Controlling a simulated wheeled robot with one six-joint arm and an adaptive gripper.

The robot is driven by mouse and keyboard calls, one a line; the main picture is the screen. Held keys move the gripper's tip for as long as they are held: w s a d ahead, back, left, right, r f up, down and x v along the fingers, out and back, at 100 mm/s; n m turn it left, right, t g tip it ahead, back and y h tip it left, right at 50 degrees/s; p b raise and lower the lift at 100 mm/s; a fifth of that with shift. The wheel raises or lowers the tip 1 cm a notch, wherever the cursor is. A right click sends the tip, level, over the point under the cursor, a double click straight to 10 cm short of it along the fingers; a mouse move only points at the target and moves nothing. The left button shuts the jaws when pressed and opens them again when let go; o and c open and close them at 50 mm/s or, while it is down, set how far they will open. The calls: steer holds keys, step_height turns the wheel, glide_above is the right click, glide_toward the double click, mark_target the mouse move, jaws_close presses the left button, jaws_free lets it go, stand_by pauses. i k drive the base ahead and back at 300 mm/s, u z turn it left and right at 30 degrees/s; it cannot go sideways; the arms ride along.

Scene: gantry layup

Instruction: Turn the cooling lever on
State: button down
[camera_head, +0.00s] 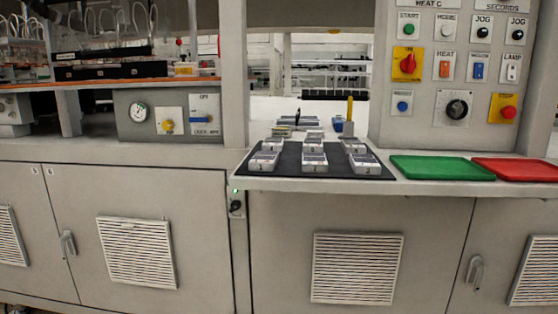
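The cooling lever (203,119) appears as a small blue handle on a white plate, on the grey panel at the left under the orange-edged shelf. Its handle looks roughly horizontal. Small lettering above it seems to read OFF, and a label below it is too blurred to read surely. My gripper is not in view.
Beside the lever are a yellow knob (168,126) and a round gauge (139,112). A post (234,75) stands to its right. A black mat (258,183) with several grey boxes, a green tray (441,168) and a red tray (520,170) lie right. Button panel above trays.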

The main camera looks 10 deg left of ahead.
mark_target(208, 119)
steer(key=k, duration=0.6)
steer(key=u, duration=0.4)
steer(key=i, duration=1.5)
steer(key=z, duration=0.2)
